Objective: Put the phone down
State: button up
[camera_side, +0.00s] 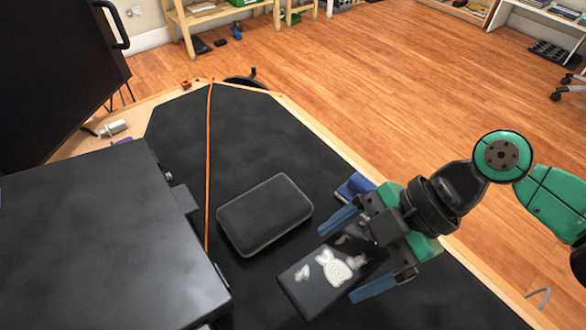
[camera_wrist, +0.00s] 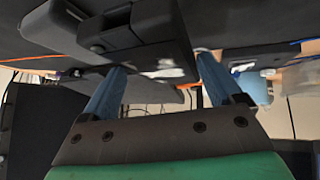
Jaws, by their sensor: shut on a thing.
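The phone (camera_side: 335,270) is a dark, flat slab with a white rabbit-like print, at the lower middle of the side view. My gripper (camera_side: 341,262) is shut on it, with one blue finger along each long side. The phone lies roughly flat over the black table mat (camera_side: 400,305); I cannot tell whether it touches the mat. In the wrist view, part of the phone (camera_wrist: 166,72) with white marks shows between the blue fingers (camera_wrist: 158,82). My gripper covers the phone's right end in the side view.
A black zip case (camera_side: 264,212) lies just left of the phone. A large black box (camera_side: 95,235) fills the left. An orange cord (camera_side: 208,150) runs along the mat. A blue item (camera_side: 354,187) lies behind my gripper. The far part of the mat (camera_side: 260,130) is clear.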

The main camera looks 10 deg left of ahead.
aim_at(344, 275)
jog(key=shift+f, duration=3.2)
jog(key=shift+f, duration=0.15)
jog(key=o, duration=1.2)
jog(key=v, duration=1.2)
jog(key=w+d+r+m+t+h, duration=0.1)
jog(key=d+m+t+h, duration=0.1)
jog(key=d+m, duration=0.5)
jog(key=w+d+r+m+t+h, duration=0.1)
jog(key=d+m+t+h, duration=0.2)
jog(key=d+m, duration=0.5)
jog(key=w+d+r+m+t+h, duration=0.1)
jog(key=d+r+m+t+h, duration=0.1)
jog(key=d+m+t, duration=0.3)
jog(key=shift+d+r+m+h, duration=0.15)
jog(key=shift+d+m, duration=0.65)
jog(key=shift+m, duration=0.4)
jog(key=shift+d+f+m+h, duration=0.15)
jog(key=shift+d+m, duration=0.65)
jog(key=shift+m, duration=0.4)
